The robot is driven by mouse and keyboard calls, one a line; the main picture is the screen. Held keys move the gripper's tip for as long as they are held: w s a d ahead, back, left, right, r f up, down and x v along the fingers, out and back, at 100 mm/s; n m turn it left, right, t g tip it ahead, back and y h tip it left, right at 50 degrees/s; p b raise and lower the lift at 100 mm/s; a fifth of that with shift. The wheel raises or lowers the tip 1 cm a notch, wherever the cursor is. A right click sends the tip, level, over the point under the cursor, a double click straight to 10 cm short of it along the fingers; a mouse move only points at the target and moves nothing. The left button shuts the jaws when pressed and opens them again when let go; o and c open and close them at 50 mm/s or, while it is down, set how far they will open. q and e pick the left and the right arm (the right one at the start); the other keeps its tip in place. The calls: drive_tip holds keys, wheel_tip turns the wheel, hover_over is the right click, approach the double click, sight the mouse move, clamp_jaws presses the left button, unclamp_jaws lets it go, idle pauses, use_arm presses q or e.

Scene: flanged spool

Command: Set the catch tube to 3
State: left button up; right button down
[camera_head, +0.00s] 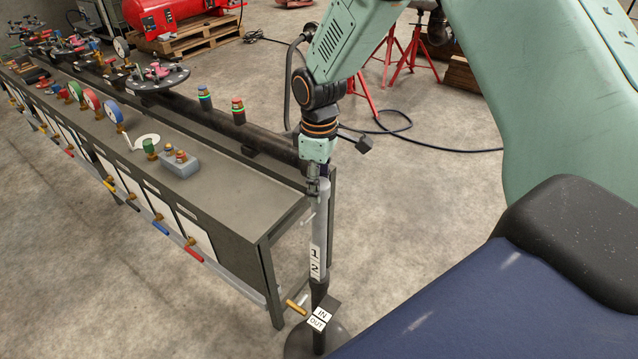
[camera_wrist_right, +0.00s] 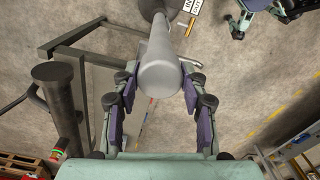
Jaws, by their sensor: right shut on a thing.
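The catch tube (camera_head: 322,218) is a grey upright tube at the end of the bench, with white labels "1" and "2" on its side; no "3" can be seen. Below the labels a darker post (camera_head: 319,292) shows, standing on a round dark base. My right gripper (camera_head: 315,185) is at the tube's top, shut on it. In the right wrist view the tube's rounded end (camera_wrist_right: 160,76) lies between the fingers of my right gripper (camera_wrist_right: 160,88). Contact on each side is hard to make out.
A plate marked IN and OUT (camera_head: 321,318) and a yellow lever (camera_head: 296,307) sit low beside the post. The long bench (camera_head: 235,195) with valves and gauges runs to the left. A dark horizontal pipe (camera_head: 270,140) runs behind. Open concrete floor lies in front.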

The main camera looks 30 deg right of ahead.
drive_tip(key=r+p, duration=0.3)
drive_tip(key=r, duration=0.2)
drive_tip(key=shift+w+r+p, duration=0.2)
drive_tip(key=shift+p, duration=0.15)
drive_tip(key=shift+w, duration=0.15)
drive_tip(key=c, duration=1.1)
unclamp_jaws()
drive_tip(key=o, duration=0.4)
drive_tip(key=shift+s, duration=0.35)
drive_tip(key=shift+c, duration=0.2)
drive_tip(key=shift+f, duration=0.1)
drive_tip(key=shift+w+f, duration=0.1)
wheel_tip(320, 180, up, 12)
drive_tip(key=shift+r, duration=0.1)
